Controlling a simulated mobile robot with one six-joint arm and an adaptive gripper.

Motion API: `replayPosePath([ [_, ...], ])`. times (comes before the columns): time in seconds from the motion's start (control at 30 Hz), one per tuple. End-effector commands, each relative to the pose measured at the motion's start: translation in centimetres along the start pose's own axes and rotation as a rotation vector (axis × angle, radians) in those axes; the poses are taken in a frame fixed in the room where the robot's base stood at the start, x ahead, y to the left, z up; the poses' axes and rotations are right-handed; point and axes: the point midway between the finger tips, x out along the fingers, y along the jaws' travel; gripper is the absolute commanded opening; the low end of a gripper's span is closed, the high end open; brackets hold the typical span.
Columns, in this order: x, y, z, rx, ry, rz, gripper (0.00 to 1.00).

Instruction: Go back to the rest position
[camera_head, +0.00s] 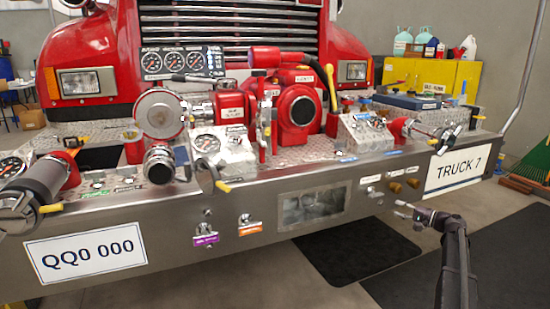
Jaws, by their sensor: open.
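My gripper (404,209) is in the lower right of the head view, at the end of my dark arm, which rises from the bottom edge. Its fingers point left toward the bumper front and are apart, with nothing seen between them. It appears in front of the steel bumper (330,240), below the TRUCK 7 plate (458,170). I cannot tell the exact gap to the bumper, and no contact is clear.
The red fire truck (95,45) fills the back. Its bumper carries gauges (172,62), a red pump (298,112), valves and yellow-tipped levers (224,187). A dark mat (358,250) lies on the floor. A yellow cabinet (430,75) with bottles stands at back right.

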Motion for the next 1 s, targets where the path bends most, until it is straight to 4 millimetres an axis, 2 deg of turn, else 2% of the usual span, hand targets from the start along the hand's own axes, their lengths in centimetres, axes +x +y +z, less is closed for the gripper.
replayPosePath([
  [0.03, 1.0, 0.1, 1.8, -0.008, -0.02, 0.03, 0.51],
  [0.17, 3.6, 1.2, 6.5, -0.038, -0.082, 0.144, 0.51],
  [0.3, 6.4, 3.0, 13.1, -0.087, -0.166, 0.306, 0.51],
  [0.5, 8.5, 5.5, 22.3, -0.175, -0.289, 0.549, 0.51],
  [0.73, 8.2, 7.7, 31.9, -0.296, -0.416, 0.825, 0.51],
  [0.9, 6.4, 8.7, 37.9, -0.399, -0.495, 1.025, 0.51],
  [1.0, 5.0, 9.0, 40.4, -0.456, -0.528, 1.128, 0.51],
])
